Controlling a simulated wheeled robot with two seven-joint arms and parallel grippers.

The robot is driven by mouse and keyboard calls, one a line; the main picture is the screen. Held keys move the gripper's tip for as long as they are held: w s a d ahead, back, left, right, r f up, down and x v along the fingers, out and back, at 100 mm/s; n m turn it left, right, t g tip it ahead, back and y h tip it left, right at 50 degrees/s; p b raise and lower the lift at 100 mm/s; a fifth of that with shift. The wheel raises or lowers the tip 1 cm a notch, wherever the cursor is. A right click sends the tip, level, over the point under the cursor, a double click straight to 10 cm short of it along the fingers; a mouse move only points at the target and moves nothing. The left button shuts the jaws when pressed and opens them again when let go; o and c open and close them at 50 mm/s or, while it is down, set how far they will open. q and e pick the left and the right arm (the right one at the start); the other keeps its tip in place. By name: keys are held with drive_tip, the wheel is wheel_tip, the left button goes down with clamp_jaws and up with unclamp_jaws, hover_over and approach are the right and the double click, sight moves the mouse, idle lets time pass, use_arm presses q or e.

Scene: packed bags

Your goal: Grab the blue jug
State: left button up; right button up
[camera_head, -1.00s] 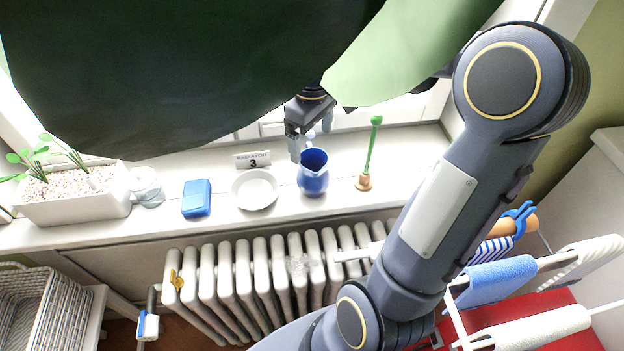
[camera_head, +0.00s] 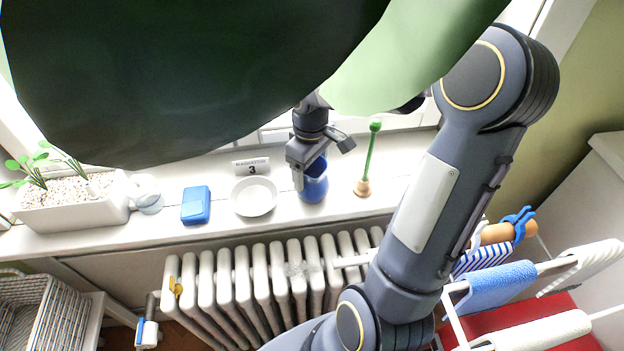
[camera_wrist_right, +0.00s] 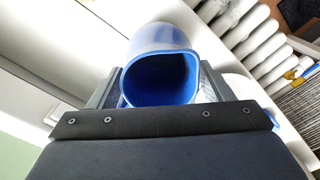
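The blue jug (camera_head: 314,190) stands upright on the white windowsill (camera_head: 110,236), right of a white dish. My right gripper (camera_head: 312,174) has come down over it from above and hides part of its rim. In the right wrist view the jug (camera_wrist_right: 160,45) lies between the two fingers (camera_wrist_right: 160,85), its dark open mouth facing the camera. The fingers flank it on both sides and look open; whether either one touches the jug is not clear. My left gripper does not show.
Left of the jug are a white dish (camera_head: 254,197), a blue box (camera_head: 196,205) and a planter (camera_head: 75,205). A green-handled stick (camera_head: 369,160) on a wooden base stands close on the right. A radiator (camera_head: 270,275) is below; a large dark green shape (camera_head: 190,70) blocks the upper view.

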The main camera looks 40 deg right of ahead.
drive_tip(key=c, duration=0.9)
drive_tip(key=shift+r, duration=0.25)
